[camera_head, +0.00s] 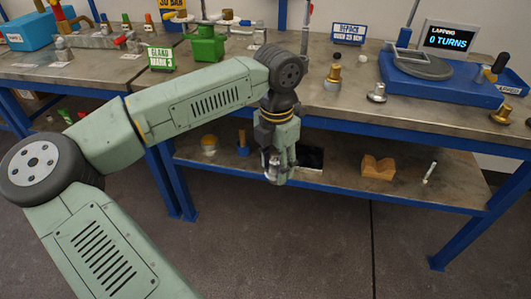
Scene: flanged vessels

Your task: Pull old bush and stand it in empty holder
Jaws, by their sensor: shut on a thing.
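My gripper (278,172) hangs pointing down in front of the lower shelf, below the front edge of the right bench. It is shut on a small shiny grey thing (272,164), mostly hidden by the fingers; I cannot tell if it is the old bush. A brass and black fitting (333,78), a silver flanged piece (377,93) and a brass flanged piece (502,114) stand on the bench top, apart from the gripper. I cannot tell which thing is the empty holder. A blue holder (243,149) on the lower shelf has a wooden peg upright in it.
A blue lapping station (440,84) stands back right. A green vessel (207,46) stands behind my arm. The floor in front is clear.

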